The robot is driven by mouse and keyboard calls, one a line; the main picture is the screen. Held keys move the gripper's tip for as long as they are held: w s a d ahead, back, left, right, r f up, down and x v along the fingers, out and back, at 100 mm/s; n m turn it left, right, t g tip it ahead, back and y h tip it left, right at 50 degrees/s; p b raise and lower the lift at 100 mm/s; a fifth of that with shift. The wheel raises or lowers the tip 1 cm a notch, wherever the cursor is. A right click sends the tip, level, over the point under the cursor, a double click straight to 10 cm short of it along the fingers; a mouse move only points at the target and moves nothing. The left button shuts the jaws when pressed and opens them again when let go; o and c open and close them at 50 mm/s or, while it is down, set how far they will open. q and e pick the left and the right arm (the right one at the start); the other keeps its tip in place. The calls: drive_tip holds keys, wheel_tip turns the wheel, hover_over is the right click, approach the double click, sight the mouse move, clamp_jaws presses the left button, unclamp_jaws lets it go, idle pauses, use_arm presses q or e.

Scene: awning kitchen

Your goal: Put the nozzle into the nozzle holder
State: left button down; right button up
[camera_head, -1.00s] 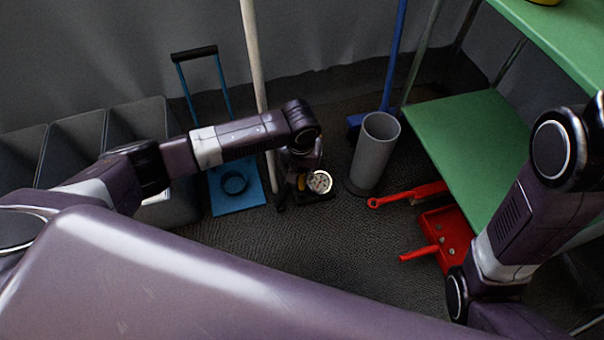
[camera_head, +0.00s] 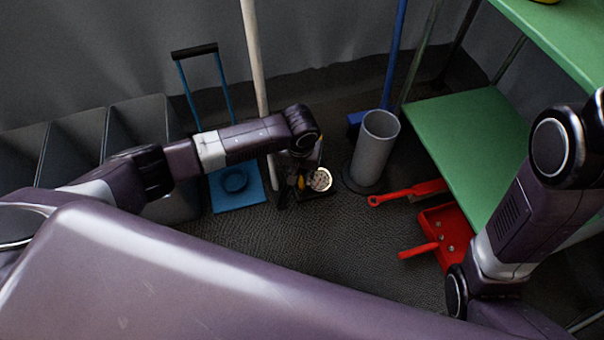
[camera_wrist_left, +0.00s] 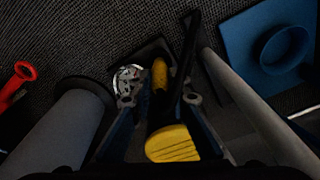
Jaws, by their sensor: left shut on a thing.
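My left gripper (camera_head: 297,180) hangs low under its wrist, in front of a small black base on the floor. In the left wrist view its fingers (camera_wrist_left: 162,102) are closed on a black and yellow piece (camera_wrist_left: 172,145), which looks like the nozzle. A round pale dial (camera_head: 320,180) with a metal rim sits on the black base, just beside the fingers; it also shows in the left wrist view (camera_wrist_left: 128,80). A yellow part (camera_wrist_left: 159,74) and a long black bar show beyond the fingertips. I cannot tell the nozzle holder apart clearly. My right gripper is out of view.
A grey cylinder (camera_head: 374,150) stands right of the black base. A blue plate with a ring (camera_head: 234,182) lies left, beside a pale pole (camera_head: 254,70). Red dustpan (camera_head: 447,235) and green shelf (camera_head: 470,130) are at the right. The floor in front is open.

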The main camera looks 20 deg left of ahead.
use_arm(q)
drive_tip(key=shift+f, duration=0.6)
drive_tip(key=c, duration=1.8)
unclamp_jaws()
drive_tip(key=shift+o, duration=0.3)
drive_tip(key=shift+o, duration=0.4)
drive_tip(key=o, duration=0.4)
